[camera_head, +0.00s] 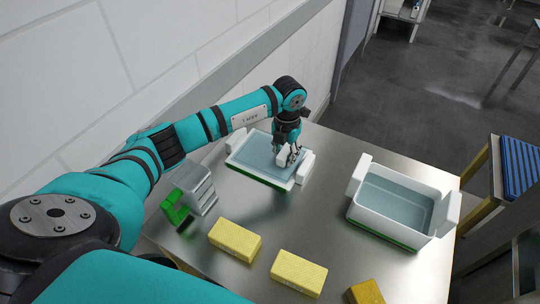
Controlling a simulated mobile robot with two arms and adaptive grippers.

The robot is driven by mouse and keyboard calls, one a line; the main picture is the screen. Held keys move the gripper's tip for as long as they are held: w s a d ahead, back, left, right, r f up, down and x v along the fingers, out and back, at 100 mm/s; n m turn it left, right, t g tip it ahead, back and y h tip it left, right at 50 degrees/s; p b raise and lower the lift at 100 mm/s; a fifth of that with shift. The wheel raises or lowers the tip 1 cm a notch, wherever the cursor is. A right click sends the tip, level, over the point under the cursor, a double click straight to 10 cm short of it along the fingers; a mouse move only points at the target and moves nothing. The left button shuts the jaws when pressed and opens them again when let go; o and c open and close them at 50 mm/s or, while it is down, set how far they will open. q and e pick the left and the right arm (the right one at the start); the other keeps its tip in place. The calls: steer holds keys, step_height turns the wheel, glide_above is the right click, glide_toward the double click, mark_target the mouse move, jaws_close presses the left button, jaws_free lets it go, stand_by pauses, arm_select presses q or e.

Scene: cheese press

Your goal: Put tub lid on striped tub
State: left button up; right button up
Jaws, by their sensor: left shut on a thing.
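My left gripper (287,158) reaches down over a white tub with a green stripe (263,180) near the wall side of the table. It is shut on a small white piece, which looks like the knob of a pale blue flat lid (258,152). The lid appears to lie within the rim of this tub, between its two white end blocks; I cannot tell whether it is fully seated. A second white tub with a green stripe (393,235) stands open and empty at the right. My right gripper is out of view.
A grey block-like thing (198,190) with a green part (176,207) stands at the left. Yellow blocks (235,240) (299,272) lie along the near side, with a darker one (366,292). The metal table (325,220) is clear between the tubs. A wall runs behind.

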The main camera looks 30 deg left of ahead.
arm_select(q)
steer(key=shift+s+f, duration=0.2)
steer(key=shift+f, duration=0.1)
steer(key=shift+c, duration=0.6)
steer(key=shift+w+a+r+p, duration=0.15)
steer(key=shift+r+p, duration=0.25)
steer(key=shift+r, duration=0.2)
steer(key=shift+w+d+r+p, duration=0.1)
steer(key=shift+r+p, duration=0.3)
steer(key=shift+r, duration=0.2)
steer(key=shift+s+r, duration=0.1)
steer(key=shift+r, duration=0.3)
